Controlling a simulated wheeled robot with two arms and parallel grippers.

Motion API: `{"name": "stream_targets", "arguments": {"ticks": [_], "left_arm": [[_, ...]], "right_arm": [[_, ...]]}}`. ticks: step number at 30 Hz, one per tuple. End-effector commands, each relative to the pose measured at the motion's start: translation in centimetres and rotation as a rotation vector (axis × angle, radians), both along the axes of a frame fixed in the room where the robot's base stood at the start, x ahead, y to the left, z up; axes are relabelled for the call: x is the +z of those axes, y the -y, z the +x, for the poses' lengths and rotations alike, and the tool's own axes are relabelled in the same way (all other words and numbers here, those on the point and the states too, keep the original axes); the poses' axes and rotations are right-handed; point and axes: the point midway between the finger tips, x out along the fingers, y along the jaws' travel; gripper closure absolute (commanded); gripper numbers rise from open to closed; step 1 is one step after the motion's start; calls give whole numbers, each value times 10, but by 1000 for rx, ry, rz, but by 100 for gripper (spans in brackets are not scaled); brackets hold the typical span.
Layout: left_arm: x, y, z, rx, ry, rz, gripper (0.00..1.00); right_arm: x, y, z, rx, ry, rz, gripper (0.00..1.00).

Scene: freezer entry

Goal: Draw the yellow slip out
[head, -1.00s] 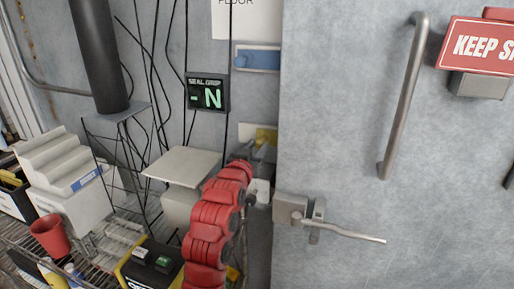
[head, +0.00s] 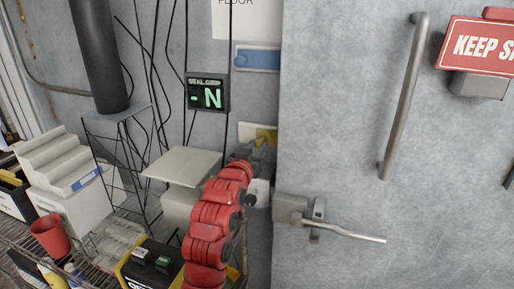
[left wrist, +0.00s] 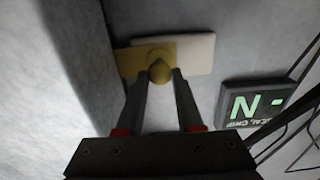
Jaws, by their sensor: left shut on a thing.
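The yellow slip (left wrist: 134,60) lies flat against a pale plate (left wrist: 203,52) on the wall in the left wrist view. A rounded yellow knob (left wrist: 160,71) stands out from it. My left gripper (left wrist: 163,76) has its two fingertips on either side of this knob, shut on it. In the head view, the yellow slip (head: 266,136) shows just above my left gripper (head: 261,152), beside the door edge. My red arm hides part of the area below. My right gripper is in neither view.
The grey door (head: 340,120) stands close to the right of my left gripper, with a lever latch (head: 330,229) below. A small display (head: 207,93) reading "-N" and hanging cables are to the left. A pale box (head: 182,167) sits left of my arm.

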Motion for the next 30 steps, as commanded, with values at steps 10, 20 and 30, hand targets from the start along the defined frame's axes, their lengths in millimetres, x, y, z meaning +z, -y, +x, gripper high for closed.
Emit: {"name": "stream_targets", "arguments": {"ticks": [10,20,30], "left_arm": [[-2,-4,1,2,1,0,100],[-2,-47,15,6,9,0,100],[1,-50,16,0,2,2,100]], "right_arm": [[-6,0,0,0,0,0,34],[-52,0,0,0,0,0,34],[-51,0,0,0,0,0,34]]}}
